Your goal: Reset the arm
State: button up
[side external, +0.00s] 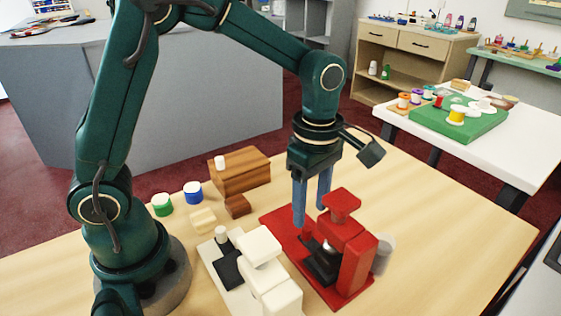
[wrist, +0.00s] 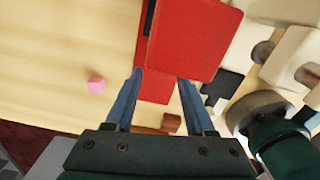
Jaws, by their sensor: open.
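My gripper (side external: 311,214) points down above the wooden table, its two blue fingers apart and nothing between them. It is just behind the red press-like device (side external: 357,268), over the far part of that device's red base (side external: 280,221). In the wrist view the open fingers (wrist: 160,76) straddle part of the red base, and the red top block (wrist: 195,40) fills the upper middle. I cannot tell whether the fingertips touch the device.
A white device (side external: 271,279) stands left of the red one. A wooden box (side external: 241,176), small wooden blocks (side external: 203,221), a green-sided pot (side external: 162,205) and a blue one (side external: 193,192) lie behind.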

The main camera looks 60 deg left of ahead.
jog(key=s+a+r+m+t, duration=0.3)
jog(key=s+r+m+t, duration=0.1)
jog(key=r, duration=0.5)
jog(key=s+a+f+m+t, duration=0.1)
jog(key=s+m, duration=0.6)
jog(key=m, duration=0.8)
jog(key=shift+a+m+t, duration=0.25)
jog(key=shift+m+t, duration=0.05)
jog(key=shift+m, duration=0.1)
